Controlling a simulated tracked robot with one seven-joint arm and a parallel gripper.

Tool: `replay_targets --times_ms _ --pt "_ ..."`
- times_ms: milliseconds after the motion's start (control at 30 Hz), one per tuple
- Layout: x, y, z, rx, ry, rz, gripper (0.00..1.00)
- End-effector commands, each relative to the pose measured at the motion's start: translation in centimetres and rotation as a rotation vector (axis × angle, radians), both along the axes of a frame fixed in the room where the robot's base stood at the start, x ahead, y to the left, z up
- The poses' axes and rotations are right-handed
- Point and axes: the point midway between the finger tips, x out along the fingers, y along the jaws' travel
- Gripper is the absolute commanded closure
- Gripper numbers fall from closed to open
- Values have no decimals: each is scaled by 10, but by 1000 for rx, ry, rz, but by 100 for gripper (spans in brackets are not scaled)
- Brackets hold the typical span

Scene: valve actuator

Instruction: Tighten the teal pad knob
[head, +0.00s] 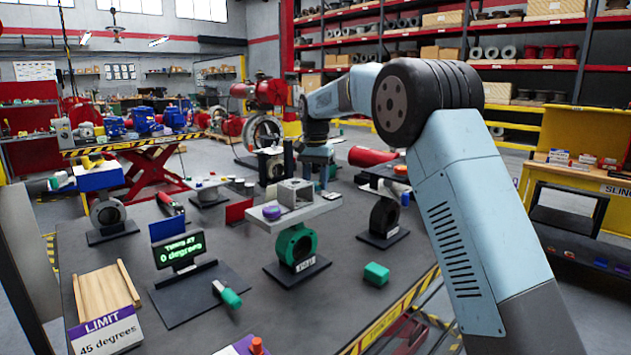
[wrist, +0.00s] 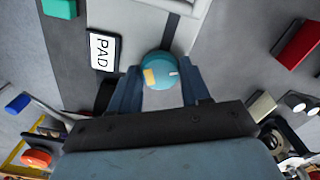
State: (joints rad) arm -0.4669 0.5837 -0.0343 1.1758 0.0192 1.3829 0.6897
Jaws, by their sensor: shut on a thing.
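The teal pad knob (wrist: 158,71) is round, with a yellow patch and a small white mark on its face. It sits at the middle of the wrist view, below a grey plate with a dark slot. My gripper (wrist: 159,84) has one finger on each side of the knob and is shut on it. A white PAD label (wrist: 103,52) lies to the left of the knob. In the head view my gripper (head: 318,170) points down at the back of the bench, and I cannot make out the knob there. A display (head: 180,250) reads 0 degrees.
A green valve (head: 295,243) with a grey plate and purple knob (head: 271,212) stands in front of my gripper. A red block (wrist: 298,45) lies right in the wrist view.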

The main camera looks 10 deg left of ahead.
Motion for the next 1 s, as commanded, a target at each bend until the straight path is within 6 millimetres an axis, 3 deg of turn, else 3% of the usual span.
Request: replay_targets --times_ms 500,1000 --pt "0 1 1 2 -4 -372 84" --pt "1 1 1 3 -4 -461 84"
